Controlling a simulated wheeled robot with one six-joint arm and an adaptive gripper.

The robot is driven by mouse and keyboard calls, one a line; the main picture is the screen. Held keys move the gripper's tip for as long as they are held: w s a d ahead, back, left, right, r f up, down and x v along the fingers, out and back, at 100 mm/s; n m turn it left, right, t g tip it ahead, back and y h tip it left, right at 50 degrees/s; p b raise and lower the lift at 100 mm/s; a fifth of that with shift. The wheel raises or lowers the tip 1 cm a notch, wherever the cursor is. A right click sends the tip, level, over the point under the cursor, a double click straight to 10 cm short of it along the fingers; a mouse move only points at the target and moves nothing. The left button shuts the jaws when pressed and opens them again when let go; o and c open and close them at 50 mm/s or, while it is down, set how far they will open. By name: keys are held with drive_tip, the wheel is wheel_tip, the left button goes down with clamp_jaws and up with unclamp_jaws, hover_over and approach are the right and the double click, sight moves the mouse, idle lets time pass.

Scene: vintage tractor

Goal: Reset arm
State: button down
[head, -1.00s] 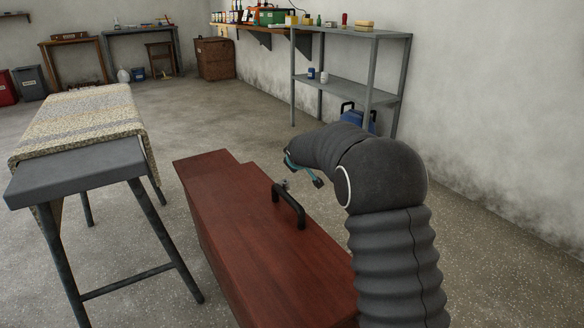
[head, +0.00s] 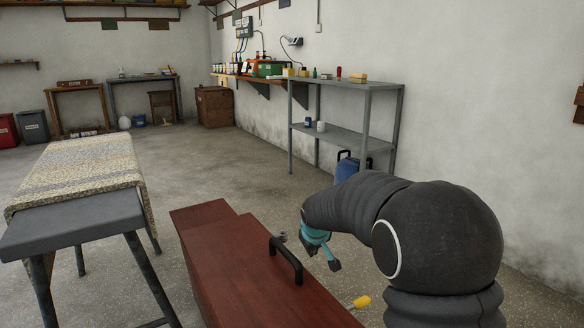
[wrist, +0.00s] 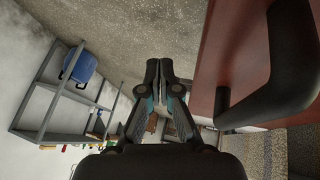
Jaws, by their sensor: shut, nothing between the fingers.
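My arm comes in from the lower right of the head view, dark grey and rounded. My gripper (head: 334,266), with teal parts and dark fingertips, is at its end, just right of a black handle (head: 286,260). In the wrist view my gripper (wrist: 160,72) shows its two fingers close together and shut, with nothing between them. The black handle (wrist: 265,85) stands close by on the right there. It is fixed on a long reddish-brown box (head: 225,262). The gripper appears apart from the handle.
A yellow-ended tool (head: 360,302) shows near the box's right edge, partly hidden by the image bottom. A grey metal shelf (head: 345,135) stands at the wall with a blue container (head: 347,168) beneath. A cloth-covered table (head: 80,180) is at left. The floor between is clear.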

drive_tip(key=s+d+r+m+p, duration=0.1)
drive_tip(key=s+d+r+m, duration=0.1)
drive_tip(key=s, duration=1.1)
drive_tip(key=s+d+r+m+p, duration=0.1)
drive_tip(key=s+d+r, duration=0.3)
drive_tip(key=s, duration=0.9)
drive_tip(key=s+d+r+m+p, duration=0.1)
drive_tip(key=s+d+r+m, duration=0.2)
drive_tip(key=s, duration=1)
drive_tip(key=shift+s+d+r+g, duration=0.4)
drive_tip(key=shift+d+r, duration=0.05)
drive_tip(key=shift+r, duration=0.9)
